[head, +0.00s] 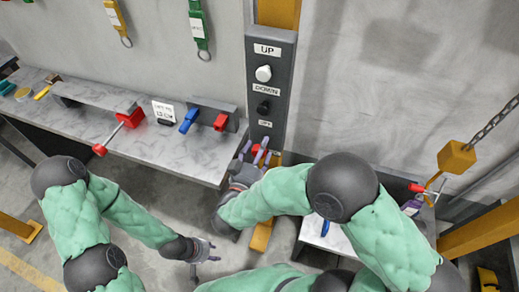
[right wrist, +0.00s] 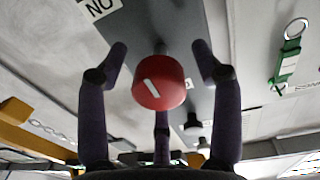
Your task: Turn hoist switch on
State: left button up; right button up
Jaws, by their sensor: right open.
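The hoist switch is a red round knob with a white mark (right wrist: 160,82), on the grey control panel (head: 285,85) below the UP and DOWN buttons. In the head view, the knob (head: 261,152) is partly hidden by my right gripper (head: 257,158). In the right wrist view, my right gripper (right wrist: 160,60) is open, with its fingers spread around the knob and visible gaps at both sides. An ON label (right wrist: 100,8) appears inverted near the knob. My left gripper (head: 206,253) hangs low over the floor, fingers spread and empty.
A white UP button (head: 263,73) and a black DOWN button (head: 263,107) sit above the switch. A workbench (head: 190,151) with tools stands left of the panel. At the right hangs a chain (head: 495,125) with a yellow block (head: 456,158).

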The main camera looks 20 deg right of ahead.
jog(key=c, duration=1.2)
jog(key=shift+o, duration=0.2)
jog(key=m+b, duration=0.1)
jog(key=m, duration=0.3)
jog(key=shift+r+m, duration=0.1)
jog(key=shift+m, duration=0.3)
jog(key=m+b, duration=0.2)
jog(key=m, duration=0.2)
jog(key=shift+m, duration=0.3)
jog(key=m+b, duration=0.3)
jog(key=m, duration=0.1)
jog(key=shift+d+m+y+b, duration=0.1)
jog(key=shift+m+y+b, duration=0.3)
jog(key=shift+m+b, duration=1.65)
